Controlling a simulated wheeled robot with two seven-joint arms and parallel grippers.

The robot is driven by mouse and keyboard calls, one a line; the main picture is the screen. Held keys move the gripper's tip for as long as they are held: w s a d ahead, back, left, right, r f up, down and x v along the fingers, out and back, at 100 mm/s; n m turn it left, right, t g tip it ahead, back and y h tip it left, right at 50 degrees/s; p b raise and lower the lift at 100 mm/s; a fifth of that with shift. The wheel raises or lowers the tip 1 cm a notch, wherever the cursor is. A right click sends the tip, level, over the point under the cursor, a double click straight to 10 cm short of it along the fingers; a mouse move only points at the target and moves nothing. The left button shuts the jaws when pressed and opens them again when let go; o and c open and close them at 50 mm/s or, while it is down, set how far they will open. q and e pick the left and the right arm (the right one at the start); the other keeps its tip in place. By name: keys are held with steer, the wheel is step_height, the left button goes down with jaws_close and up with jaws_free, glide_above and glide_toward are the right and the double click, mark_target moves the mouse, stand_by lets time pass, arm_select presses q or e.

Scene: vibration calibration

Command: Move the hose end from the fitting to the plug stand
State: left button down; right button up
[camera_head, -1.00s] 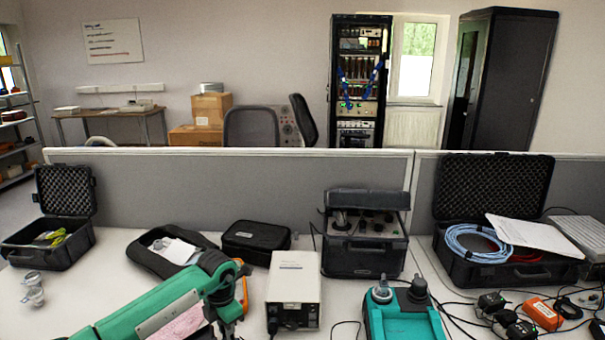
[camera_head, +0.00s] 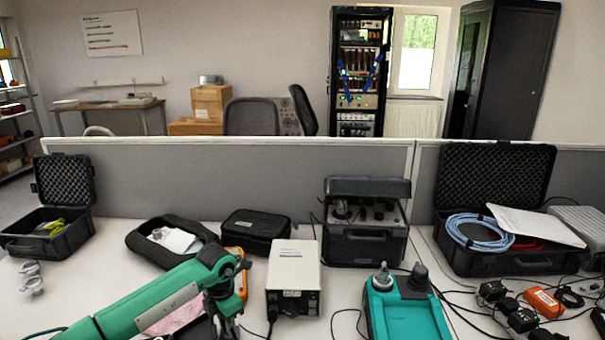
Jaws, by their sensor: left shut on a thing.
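My left gripper (camera_head: 226,317) hangs from the green arm that comes in from the lower left. Its dark fingers point down at the bottom of the view, left of the white instrument box. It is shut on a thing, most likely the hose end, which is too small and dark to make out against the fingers. I cannot pick out the fitting or the plug stand for certain. A teal unit (camera_head: 405,318) with a silver knob and a black knob stands to the right, apart from the gripper. My right gripper is not in view.
The white instrument box (camera_head: 294,268) stands close right of my gripper. Behind are a small black case (camera_head: 256,235) and a black instrument (camera_head: 365,245). An open case (camera_head: 490,262) holds a blue hose coil. Cables and small boxes crowd the right.

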arm_select(q)
steer(key=shift+f, duration=0.1)
steer(key=shift+s+f+b, duration=0.1)
steer(key=shift+f+b, duration=0.75)
steer(key=shift+b, duration=0.05)
stand_by(2.2)
steer(key=c, duration=1.2)
jaws_free()
steer(key=shift+o, duration=0.2)
steer(key=shift+r, duration=0.15)
steer(key=shift+r+p, duration=1.35)
steer(key=shift+r, duration=1.05)
